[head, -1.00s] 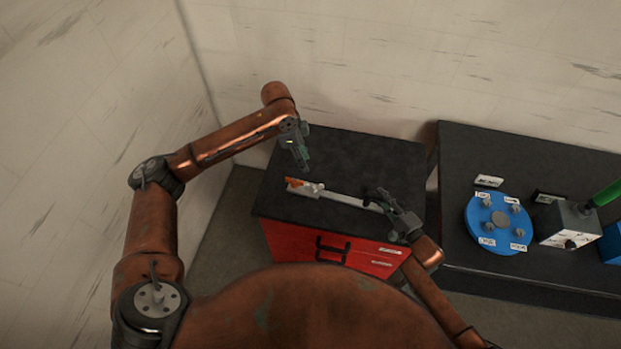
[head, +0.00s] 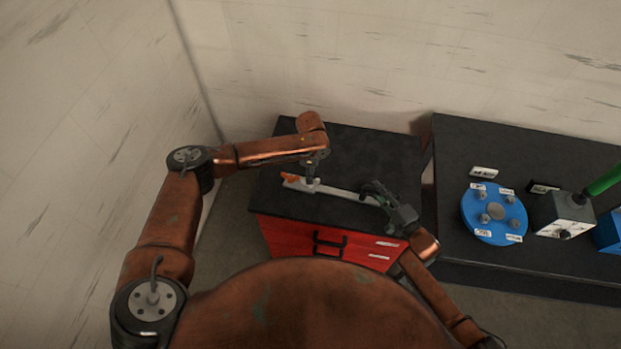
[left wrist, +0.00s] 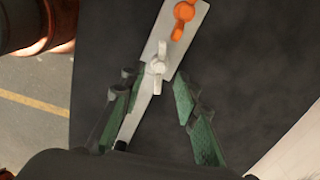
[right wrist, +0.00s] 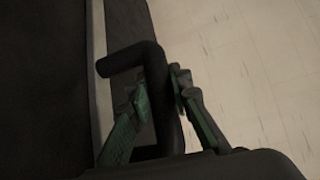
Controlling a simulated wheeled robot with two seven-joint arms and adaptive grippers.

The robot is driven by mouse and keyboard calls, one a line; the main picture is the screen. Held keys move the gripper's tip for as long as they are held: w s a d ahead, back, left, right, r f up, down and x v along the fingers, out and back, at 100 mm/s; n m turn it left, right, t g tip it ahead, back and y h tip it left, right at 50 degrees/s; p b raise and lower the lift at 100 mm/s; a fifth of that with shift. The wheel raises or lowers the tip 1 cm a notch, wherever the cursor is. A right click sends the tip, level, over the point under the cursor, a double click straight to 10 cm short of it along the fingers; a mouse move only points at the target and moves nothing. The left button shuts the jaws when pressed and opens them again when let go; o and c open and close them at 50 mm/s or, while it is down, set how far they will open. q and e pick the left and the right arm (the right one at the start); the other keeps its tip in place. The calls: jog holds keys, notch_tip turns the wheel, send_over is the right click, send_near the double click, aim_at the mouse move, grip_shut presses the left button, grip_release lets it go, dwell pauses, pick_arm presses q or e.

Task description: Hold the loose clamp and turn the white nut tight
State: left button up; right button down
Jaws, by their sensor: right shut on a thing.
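The loose clamp is a pale flat bar (head: 342,192) lying on the black cabinet top, with a wider plate at its left end. An orange nut (left wrist: 184,12) sits at the plate's end, and the white winged nut (left wrist: 159,67) sits further down the plate. My left gripper (left wrist: 155,76) is open above the bar, pointing down, with one finger on each side of the white nut and a gap to both. In the head view the left gripper (head: 311,184) hides the white nut. My right gripper (head: 374,190) is shut on the clamp's black bent handle (right wrist: 158,80).
The black-topped red cabinet (head: 390,150) has clear room behind the bar. To the right, a black bench (head: 460,140) carries a blue disc (head: 510,225) with pegs and labels, and a grey box (head: 563,222) with a green lever (head: 603,180). A wall stands behind.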

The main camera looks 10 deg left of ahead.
pick_arm(q)
jog(key=shift+f, duration=1.6)
jog(key=shift+c, duration=0.7)
grip_shut()
